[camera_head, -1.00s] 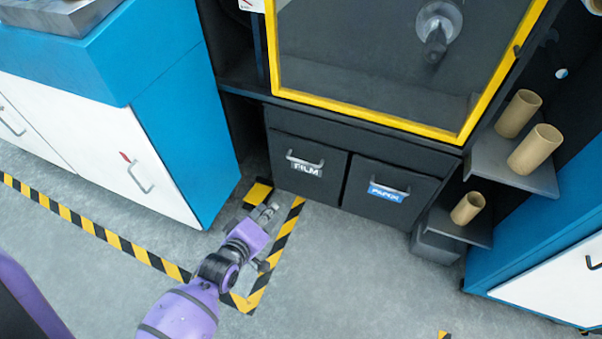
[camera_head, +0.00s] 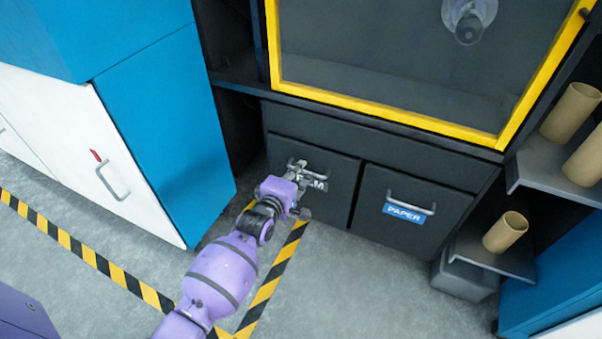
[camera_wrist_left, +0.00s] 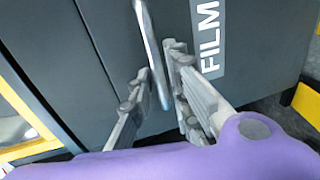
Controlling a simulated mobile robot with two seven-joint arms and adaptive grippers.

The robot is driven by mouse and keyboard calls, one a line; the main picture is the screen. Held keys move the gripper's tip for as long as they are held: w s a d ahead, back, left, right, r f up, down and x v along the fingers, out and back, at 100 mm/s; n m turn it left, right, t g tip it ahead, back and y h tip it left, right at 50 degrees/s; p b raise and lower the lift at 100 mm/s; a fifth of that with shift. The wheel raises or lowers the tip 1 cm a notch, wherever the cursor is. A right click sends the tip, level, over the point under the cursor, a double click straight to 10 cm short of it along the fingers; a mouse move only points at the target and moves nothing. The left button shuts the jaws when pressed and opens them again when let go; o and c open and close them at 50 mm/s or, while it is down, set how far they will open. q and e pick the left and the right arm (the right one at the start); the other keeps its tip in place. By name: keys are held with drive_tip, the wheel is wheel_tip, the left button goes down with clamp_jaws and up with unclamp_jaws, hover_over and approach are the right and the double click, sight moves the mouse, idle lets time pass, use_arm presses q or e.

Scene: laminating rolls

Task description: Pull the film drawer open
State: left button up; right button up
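The film drawer (camera_head: 340,193) is a dark grey front with a FILM label and a metal bar handle, low in the machine. It looks closed. My left gripper (camera_head: 298,172) is at its handle and covers part of the label in the head view. In the left wrist view, the handle (camera_wrist_left: 149,40) runs between the two fingers of the left gripper (camera_wrist_left: 158,72), beside the FILM label (camera_wrist_left: 208,38). The fingers are apart, with a visible gap on the left side of the bar; whether the right finger touches it is unclear. My right gripper is not in view.
The paper drawer (camera_head: 412,208) sits closed to the right. A blue and white cabinet (camera_head: 165,120) stands close on the left. Shelves with cardboard rolls (camera_head: 505,232) are on the right. The floor (camera_head: 350,290) before the drawers is clear, with striped tape on it.

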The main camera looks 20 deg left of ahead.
use_arm(q)
drive_tip(key=shift+w+f, duration=0.1)
drive_tip(key=shift+w, duration=0.35)
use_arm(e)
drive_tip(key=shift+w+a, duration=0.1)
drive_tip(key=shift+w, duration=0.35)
use_arm(q)
drive_tip(key=shift+c, duration=0.5)
clamp_jaws()
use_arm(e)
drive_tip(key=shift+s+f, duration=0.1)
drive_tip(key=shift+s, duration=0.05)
